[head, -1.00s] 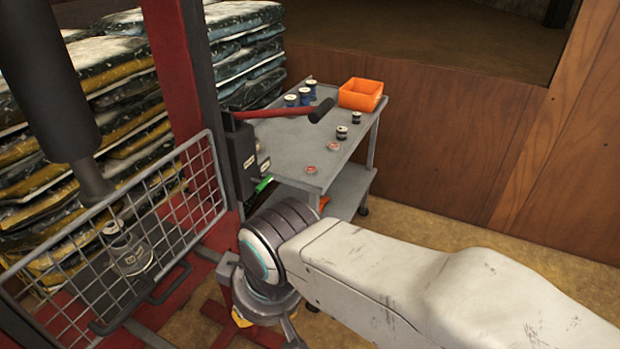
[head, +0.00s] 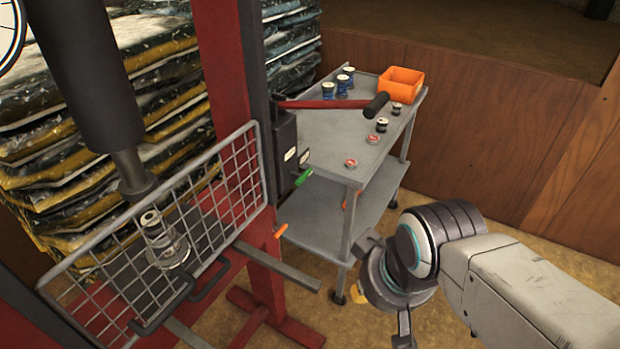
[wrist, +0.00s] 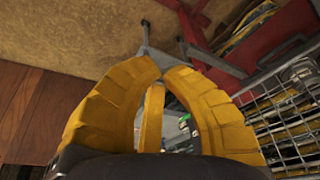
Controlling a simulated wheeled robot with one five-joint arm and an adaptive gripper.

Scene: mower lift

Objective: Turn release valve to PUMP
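A dark box with small pale labels (head: 285,145) sits on the red press frame. A short green lever (head: 303,177) sticks out below the labels, and an orange-tipped lever (head: 281,231) sits lower on the frame. I cannot tell which is the release valve, nor read any PUMP mark. A red bar with a black grip (head: 376,105) extends from the box over the cart. My gripper (head: 358,291) is right of both levers, apart from them, its fingertips mostly hidden. In the wrist view its yellow fingers (wrist: 163,68) converge with nothing visibly held; how far they are open is unclear.
A grey cart (head: 340,140) holds an orange bin (head: 402,82), several small cans and red discs. A wire mesh guard (head: 240,175) and a dark cylinder (head: 85,70) are at left, before stacked bags (head: 165,95). Floor is open below the cart.

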